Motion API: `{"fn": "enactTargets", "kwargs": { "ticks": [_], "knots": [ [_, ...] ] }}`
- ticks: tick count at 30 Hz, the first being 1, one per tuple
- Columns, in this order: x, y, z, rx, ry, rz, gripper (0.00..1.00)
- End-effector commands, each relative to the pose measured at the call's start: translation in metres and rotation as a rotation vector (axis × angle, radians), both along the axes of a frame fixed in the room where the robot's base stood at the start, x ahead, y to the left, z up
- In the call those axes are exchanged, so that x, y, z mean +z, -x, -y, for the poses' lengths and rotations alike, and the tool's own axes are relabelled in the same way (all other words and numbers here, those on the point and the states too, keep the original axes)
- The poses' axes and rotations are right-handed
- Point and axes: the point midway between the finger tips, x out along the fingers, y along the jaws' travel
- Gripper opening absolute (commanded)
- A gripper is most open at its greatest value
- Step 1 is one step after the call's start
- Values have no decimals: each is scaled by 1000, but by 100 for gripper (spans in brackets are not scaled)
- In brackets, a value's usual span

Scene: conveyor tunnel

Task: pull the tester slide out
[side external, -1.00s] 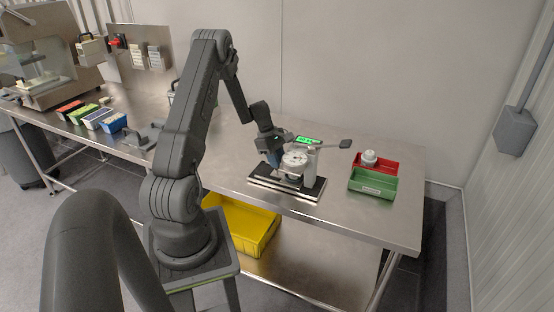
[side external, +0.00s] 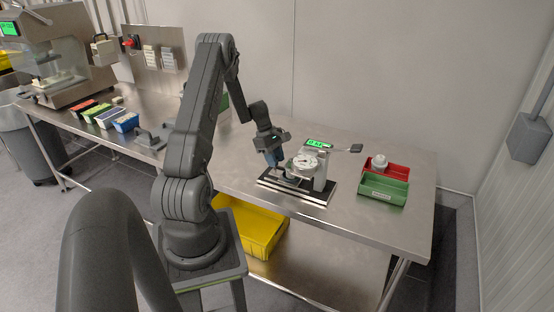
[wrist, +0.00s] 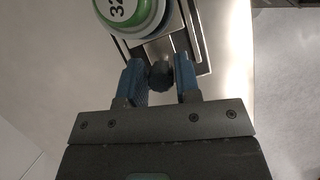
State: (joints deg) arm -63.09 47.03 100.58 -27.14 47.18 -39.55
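The tester stands on a dark base plate (side external: 325,196) on the steel table, with a round white dial (side external: 305,164) on top. In the wrist view its green-and-white dial (wrist: 132,14) is cut off by the top edge. A dark knob (wrist: 160,76), apparently the slide's handle, lies in front of the metal rails (wrist: 181,40). My gripper (wrist: 160,70) has its two blue fingers on either side of this knob; whether they press on it is unclear. In the side view my gripper (side external: 273,158) is low at the tester's left side. The slide is mostly hidden there.
A lever with a dark end (side external: 355,148) sticks out to the tester's right beside a green-lit display (side external: 318,143). A red bin (side external: 385,168) and a green bin (side external: 384,190) stand farther right.

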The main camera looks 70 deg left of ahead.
Motion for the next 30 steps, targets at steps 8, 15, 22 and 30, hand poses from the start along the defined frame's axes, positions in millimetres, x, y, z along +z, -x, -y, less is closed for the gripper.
{"fn": "enactTargets", "kwargs": {
  "ticks": [8, 15, 22, 30],
  "knots": [
    [0, 0, 0, 0, 0, 0, 50],
    [17, -3, -1, -13, -31, -20, 51],
    [101, -5, 0, -26, -221, -152, 51],
    [133, 0, 1, -1, -328, -222, 51]
  ]
}}
